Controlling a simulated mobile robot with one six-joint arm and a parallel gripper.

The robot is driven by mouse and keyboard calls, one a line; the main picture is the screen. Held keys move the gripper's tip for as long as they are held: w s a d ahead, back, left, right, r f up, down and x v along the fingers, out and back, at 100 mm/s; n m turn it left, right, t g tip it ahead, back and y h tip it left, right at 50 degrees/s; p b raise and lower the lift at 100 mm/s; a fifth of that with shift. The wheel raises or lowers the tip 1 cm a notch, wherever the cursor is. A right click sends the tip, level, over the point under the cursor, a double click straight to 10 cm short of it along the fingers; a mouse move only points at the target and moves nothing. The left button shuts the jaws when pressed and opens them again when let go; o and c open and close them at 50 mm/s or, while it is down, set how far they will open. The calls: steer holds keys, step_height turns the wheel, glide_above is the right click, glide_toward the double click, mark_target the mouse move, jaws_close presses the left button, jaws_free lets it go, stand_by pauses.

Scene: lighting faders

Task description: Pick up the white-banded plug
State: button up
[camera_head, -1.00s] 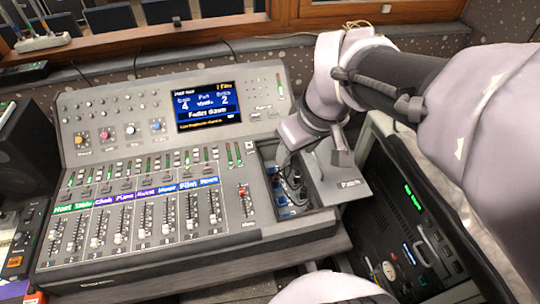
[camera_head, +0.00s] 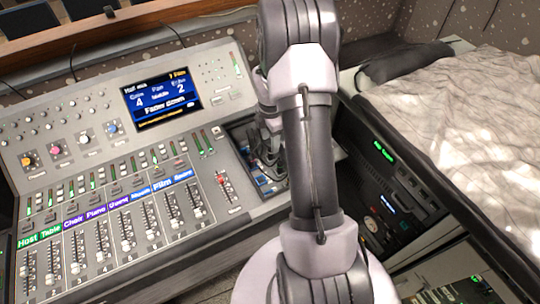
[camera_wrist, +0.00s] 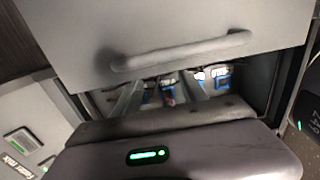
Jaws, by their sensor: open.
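The patch compartment (camera_head: 262,182) is an open recess at the right end of the mixing desk, with blue sockets inside. My gripper (camera_head: 268,158) is open and points down at this recess; my arm hides much of it in the head view. In the wrist view, several cables or plugs with blue labels (camera_wrist: 168,84) show in the recess beyond my gripper body. A small white patch (camera_wrist: 200,76) shows among them, but I cannot tell whether it is the white-banded plug. I see nothing held between the fingers.
A grey panel with a bar handle (camera_wrist: 180,50) stands over the recess in the wrist view. The desk's faders (camera_head: 125,230) and screen (camera_head: 161,103) lie to the left. A dark equipment rack (camera_head: 385,185) and a rumpled light cloth (camera_head: 460,140) are at the right.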

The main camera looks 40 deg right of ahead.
mark_target(270, 149)
step_height(270, 149, down, 5)
steer(key=shift+a+f+b, duration=0.1)
steer(key=shift+f+b, duration=0.1)
steer(key=shift+b, duration=1.05)
steer(key=shift+r, duration=0.15)
steer(key=shift+c, duration=0.2)
jaws_close()
step_height(270, 149, up, 21)
steer(key=p, duration=1)
